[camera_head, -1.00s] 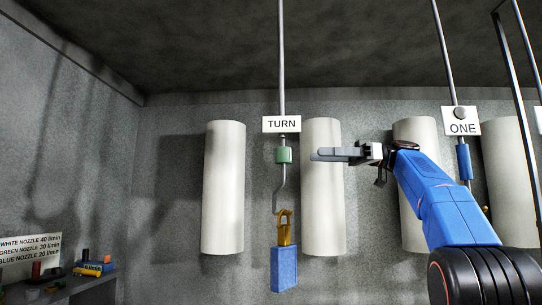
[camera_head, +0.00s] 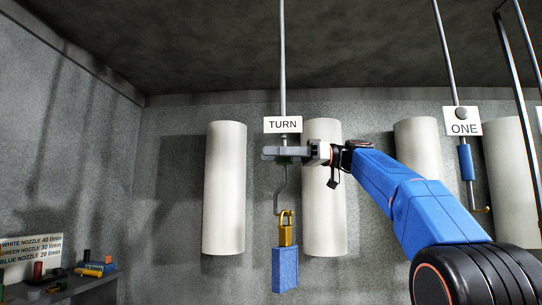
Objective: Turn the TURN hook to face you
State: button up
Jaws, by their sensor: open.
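The TURN hook (camera_head: 276,198) hangs on a thin grey rod below a white TURN sign (camera_head: 283,125). A brass clasp (camera_head: 286,229) with a blue block (camera_head: 285,270) hangs from the hook's lower end. My gripper (camera_head: 272,153) is open, pointing left, level with the collar just under the sign. Its fingers overlap the rod in the picture; I cannot tell whether they touch the collar.
White vertical cylinders (camera_head: 225,190) stand along the back wall. A second rod with a ONE sign (camera_head: 463,128) and blue collar (camera_head: 466,161) hangs at right, near dark frame bars. A bench (camera_head: 75,288) with small coloured parts and a nozzle sign (camera_head: 31,250) is at lower left.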

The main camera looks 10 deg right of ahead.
jog(key=shift+a, duration=0.35)
jog(key=c, duration=1)
jog(key=shift+c, duration=0.2)
jog(key=shift+w+m+t, duration=0.1)
jog(key=shift+m+t, duration=0.3)
jog(key=shift+t, duration=0.2)
jog(key=shift+w+d+m+t+h, duration=0.25)
jog(key=shift+w+m+t+h, duration=0.2)
jog(key=shift+m+t+h, duration=1.35)
jog(key=shift+w+d+m+t+h, duration=0.35)
jog(key=shift+m+t+h, duration=1.1)
jog(key=shift+t, duration=0.75)
jog(key=shift+w+d+m+t+h, duration=0.2)
jog(key=shift+w+m+t+h, duration=0.3)
jog(key=shift+m+t+h, duration=1.2)
jog(key=shift+m+t, duration=0.25)
jog(key=shift+t, duration=0.25)
